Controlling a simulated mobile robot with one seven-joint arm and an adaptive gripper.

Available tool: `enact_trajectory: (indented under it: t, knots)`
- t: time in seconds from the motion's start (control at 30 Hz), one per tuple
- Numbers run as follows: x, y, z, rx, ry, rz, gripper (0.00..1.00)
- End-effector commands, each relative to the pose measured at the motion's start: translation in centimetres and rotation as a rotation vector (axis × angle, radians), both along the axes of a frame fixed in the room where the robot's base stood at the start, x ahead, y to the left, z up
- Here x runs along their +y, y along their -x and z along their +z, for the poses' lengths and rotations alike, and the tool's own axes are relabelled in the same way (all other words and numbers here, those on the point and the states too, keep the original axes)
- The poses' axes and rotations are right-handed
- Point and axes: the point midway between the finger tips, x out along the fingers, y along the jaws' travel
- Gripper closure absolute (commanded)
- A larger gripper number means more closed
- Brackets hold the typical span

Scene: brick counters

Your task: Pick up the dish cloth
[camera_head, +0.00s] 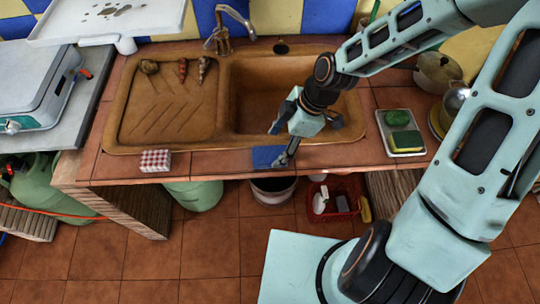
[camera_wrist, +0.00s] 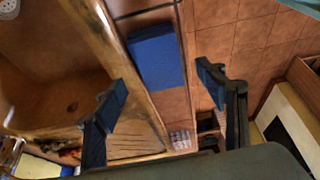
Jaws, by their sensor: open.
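A flat blue cloth (camera_head: 268,156), which looks like the dish cloth, lies on the tiled front strip of the counter, before the sink. In the wrist view the blue cloth (camera_wrist: 157,55) shows as a folded rectangle beyond my fingertips. My gripper (camera_head: 279,145) is open and empty above the counter edge, close to the cloth, and partly covers it in the head view. In the wrist view my gripper (camera_wrist: 162,82) has its fingers wide apart, one on the sink side and one on the floor side. I cannot tell the exact height above the cloth.
The brown sink (camera_head: 165,105) lies behind, with a tap (camera_head: 230,30). A red-and-white checkered block (camera_head: 155,160) sits left on the front strip. A tray (camera_head: 402,132) with a sponge stands right. A red basket (camera_head: 337,198) and a bucket (camera_head: 273,190) are below.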

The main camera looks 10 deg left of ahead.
Motion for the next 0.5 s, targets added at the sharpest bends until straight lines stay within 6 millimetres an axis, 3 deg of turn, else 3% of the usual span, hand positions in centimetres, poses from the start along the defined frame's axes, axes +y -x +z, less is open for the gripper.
enact_trajectory:
  t: [0.23, 0.5]
  knots:
    - [1.4, 0.5, -2.8, 0.003, 0.0, 0.004, 0.35]
    - [1.7, 0.5, -3.7, 0.0, 0.0, 0.0, 0.35]
